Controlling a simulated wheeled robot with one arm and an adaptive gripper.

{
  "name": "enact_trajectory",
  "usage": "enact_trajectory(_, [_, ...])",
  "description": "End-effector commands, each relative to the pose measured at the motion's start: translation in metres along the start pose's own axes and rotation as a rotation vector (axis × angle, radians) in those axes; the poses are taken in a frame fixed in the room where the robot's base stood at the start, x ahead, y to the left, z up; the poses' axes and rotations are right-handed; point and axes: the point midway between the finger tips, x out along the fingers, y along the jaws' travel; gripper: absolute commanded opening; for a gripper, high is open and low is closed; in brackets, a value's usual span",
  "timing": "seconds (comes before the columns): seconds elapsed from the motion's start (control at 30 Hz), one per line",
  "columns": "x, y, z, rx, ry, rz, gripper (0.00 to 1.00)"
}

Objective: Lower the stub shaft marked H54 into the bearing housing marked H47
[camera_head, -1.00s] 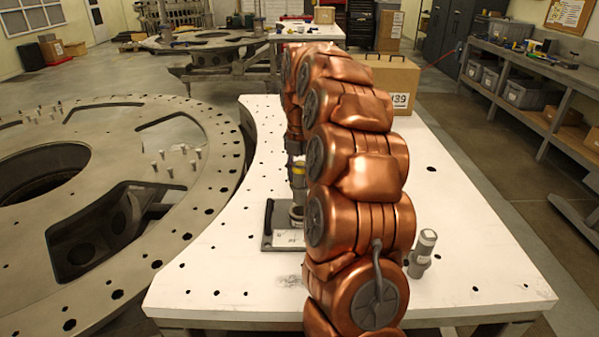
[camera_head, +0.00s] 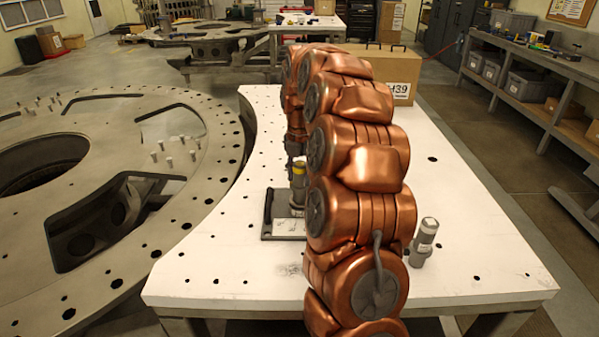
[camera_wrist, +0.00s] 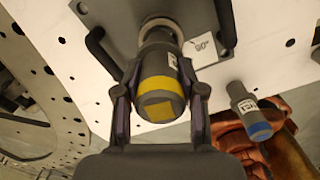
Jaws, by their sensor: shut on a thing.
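The stub shaft, a grey cylinder with a yellow band (camera_wrist: 158,88), is upright in my gripper (camera_wrist: 159,95), which is shut around its sides. Its label is too small to read surely. The bearing housing is a pale ring (camera_wrist: 158,24) on a dark square plate (camera_wrist: 115,20) with handles. In the wrist view the shaft's far end meets the ring opening; how deep it sits is hidden. In the head view the yellow-banded shaft (camera_head: 299,171) stands directly above the housing plate (camera_head: 270,233), partly hidden by my arm.
A second grey shaft (camera_head: 424,240) with a label stands on the white table (camera_head: 470,270); its blue end (camera_wrist: 258,131) shows in the wrist view. A cardboard box (camera_head: 384,68) stands at the back. A large perforated ring (camera_head: 190,215) lies left of the table.

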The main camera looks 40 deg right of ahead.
Motion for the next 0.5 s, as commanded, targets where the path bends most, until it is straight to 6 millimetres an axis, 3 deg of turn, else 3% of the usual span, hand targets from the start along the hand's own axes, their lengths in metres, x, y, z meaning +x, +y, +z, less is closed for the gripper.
enact_trajectory(0.5, [0.02,0.0,0.0,0.001,0.0,-0.001,0.0])
